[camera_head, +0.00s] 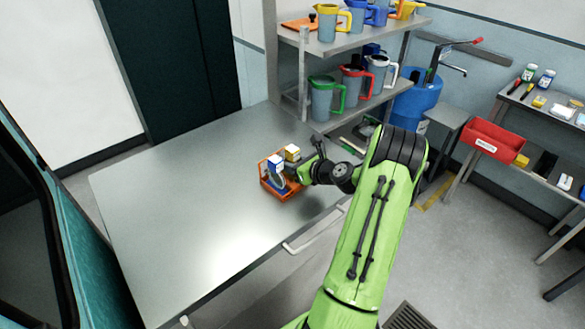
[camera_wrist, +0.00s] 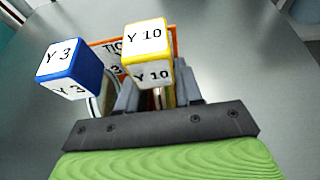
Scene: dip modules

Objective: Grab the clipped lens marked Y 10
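The clipped lens marked Y 10 has a white block with yellow edges (camera_wrist: 147,45); in the head view it shows as a small yellow and white block (camera_head: 292,152). It stands upright in an orange tray (camera_head: 276,191). My gripper (camera_wrist: 158,92) is at the tray, with one grey finger on each side of the part below the Y 10 block. The fingers are apart, and I see no clear contact. The lens's lower part is mostly hidden by the block and fingers. A blue-edged block marked Y 3 (camera_wrist: 69,66) stands close on the left, with a round lens rim below it.
The tray rests on a grey metal table (camera_head: 190,205) with wide free room to the left. A shelf (camera_head: 350,112) with several jugs stands behind the table. A red bin (camera_head: 492,140) sits on a bench at the right.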

